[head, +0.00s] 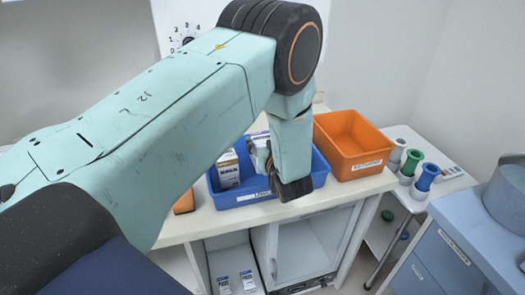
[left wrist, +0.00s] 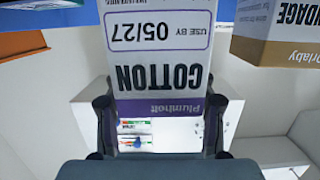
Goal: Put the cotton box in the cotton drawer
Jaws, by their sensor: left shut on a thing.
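The cotton box (left wrist: 155,60) is white with a purple band and "COTTON" printed on it, upside down in the left wrist view. My left gripper (left wrist: 160,120) is shut on it, one dark finger on each side. In the head view, my left gripper (head: 262,158) is over the blue bin (head: 325,168), and my arm hides most of the box; only a pale part shows. I cannot tell whether it is clear of the bin. A blue-grey drawer unit (head: 437,250) stands at the right, with labels too small to read. No drawer is identifiable as the cotton one.
A bandage box (left wrist: 275,30) stands in the blue bin, beside the cotton box. An orange bin (head: 350,145) is right of the blue one on the white table. A small cart with coloured rolls (head: 427,178) stands between table and drawers. Small boxes (head: 225,285) sit below the tabletop.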

